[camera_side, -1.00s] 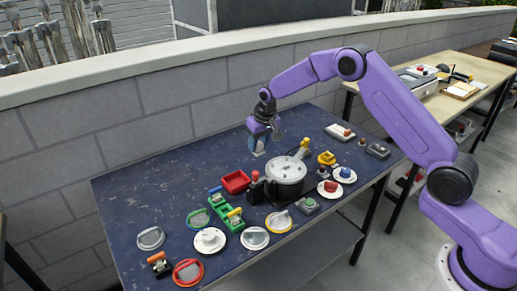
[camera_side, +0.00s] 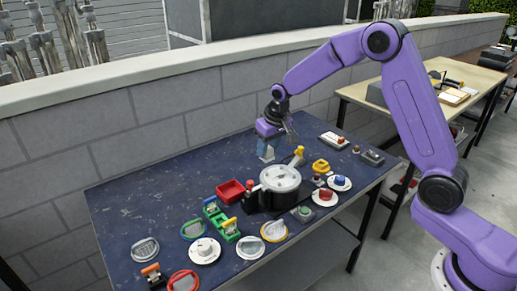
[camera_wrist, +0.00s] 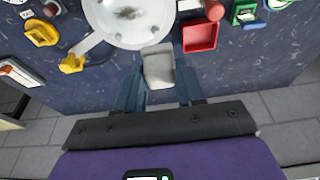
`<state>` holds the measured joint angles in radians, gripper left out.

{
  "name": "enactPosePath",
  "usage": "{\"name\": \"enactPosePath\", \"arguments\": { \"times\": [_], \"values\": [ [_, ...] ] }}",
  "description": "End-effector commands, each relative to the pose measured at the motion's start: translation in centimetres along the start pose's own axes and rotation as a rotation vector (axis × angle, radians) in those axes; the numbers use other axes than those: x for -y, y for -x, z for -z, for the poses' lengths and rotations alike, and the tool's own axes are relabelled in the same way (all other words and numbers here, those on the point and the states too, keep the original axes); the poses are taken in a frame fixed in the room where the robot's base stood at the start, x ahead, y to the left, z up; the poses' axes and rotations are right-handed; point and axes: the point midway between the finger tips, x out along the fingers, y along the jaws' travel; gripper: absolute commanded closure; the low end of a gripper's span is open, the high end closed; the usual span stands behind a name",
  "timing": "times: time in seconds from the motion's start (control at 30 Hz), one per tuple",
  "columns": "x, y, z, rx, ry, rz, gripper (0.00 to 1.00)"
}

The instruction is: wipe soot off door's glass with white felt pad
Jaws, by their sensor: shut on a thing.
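My gripper (camera_side: 268,146) is shut on the white felt pad (camera_side: 266,154), behind the round grey-white unit. In the wrist view the pad (camera_wrist: 158,68) sits between the two blue fingers, next to the rim of the unit. I take the unit's round pale top (camera_side: 281,178) to be the door's glass. It shows in the wrist view (camera_wrist: 112,32), cut off by the top edge, with a dark soot smudge (camera_wrist: 128,13) on it. The pad does not cover the smudge. I cannot tell how high the pad is above the table.
A red tray (camera_side: 230,192) stands left of the unit. A yellow-tipped handle (camera_side: 298,153) juts out behind it. Several plates, round lids and small coloured blocks crowd the table's front and right. The blue table (camera_side: 150,190) is clear at the back left.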

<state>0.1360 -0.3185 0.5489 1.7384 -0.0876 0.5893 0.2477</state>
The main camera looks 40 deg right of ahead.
Motion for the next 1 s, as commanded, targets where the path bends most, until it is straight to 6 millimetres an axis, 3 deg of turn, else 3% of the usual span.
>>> {"name": "enactPosePath", "arguments": {
  "times": [0.17, 0.37, 1.0],
  "values": [
    [-0.1, 1.6, -1.9, 0.0, 0.0, 0.0, 0.87],
    [-0.1, 1.6, -2.5, 0.001, 0.0, 0.0, 0.87],
    [-0.1, -3.5, -3.9, 0.003, 0.001, -0.001, 0.87]
  ]
}}
